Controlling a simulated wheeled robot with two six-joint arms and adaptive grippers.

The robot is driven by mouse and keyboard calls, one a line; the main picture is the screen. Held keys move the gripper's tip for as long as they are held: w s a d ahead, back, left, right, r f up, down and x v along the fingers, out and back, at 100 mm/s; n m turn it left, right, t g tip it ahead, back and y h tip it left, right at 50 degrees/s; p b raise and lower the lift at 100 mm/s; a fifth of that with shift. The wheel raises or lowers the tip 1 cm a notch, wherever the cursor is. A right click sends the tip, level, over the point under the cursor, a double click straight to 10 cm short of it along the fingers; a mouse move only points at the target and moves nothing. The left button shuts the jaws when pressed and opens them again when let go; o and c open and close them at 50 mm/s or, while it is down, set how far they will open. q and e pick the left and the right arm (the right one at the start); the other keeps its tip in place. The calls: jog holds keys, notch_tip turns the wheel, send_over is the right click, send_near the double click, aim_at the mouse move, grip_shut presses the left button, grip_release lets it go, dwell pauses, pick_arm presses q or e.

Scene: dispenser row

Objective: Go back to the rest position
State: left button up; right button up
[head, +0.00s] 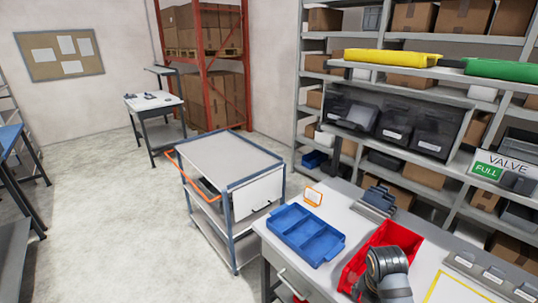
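Neither of my grippers shows in the head view. A grey rounded link of one of my arms rises at the bottom edge, right of centre, in front of the red bin (353,272); I cannot tell which arm it is. The link hides part of the red bin, and I cannot tell whether it touches it. A blue compartment tray (306,234) lies on the white workbench (352,222) to the left of the red bin. Its compartments look empty.
A grey cart (228,158) with an orange handle stands left of the bench. Dark bins (381,123) and a "VALVE FULL" sign (497,168) stand behind the bench, before shelving with cartons. Grey fixtures (489,274) lie at the bench's right. The floor left of the cart is clear.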

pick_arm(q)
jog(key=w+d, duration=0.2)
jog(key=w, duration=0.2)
pick_arm(e)
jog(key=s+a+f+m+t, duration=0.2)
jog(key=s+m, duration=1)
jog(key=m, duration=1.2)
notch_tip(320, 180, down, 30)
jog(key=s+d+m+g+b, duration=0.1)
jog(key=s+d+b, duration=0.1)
jog(key=b, duration=0.3)
pick_arm(q)
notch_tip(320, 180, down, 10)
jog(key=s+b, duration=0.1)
jog(key=b, duration=0.4)
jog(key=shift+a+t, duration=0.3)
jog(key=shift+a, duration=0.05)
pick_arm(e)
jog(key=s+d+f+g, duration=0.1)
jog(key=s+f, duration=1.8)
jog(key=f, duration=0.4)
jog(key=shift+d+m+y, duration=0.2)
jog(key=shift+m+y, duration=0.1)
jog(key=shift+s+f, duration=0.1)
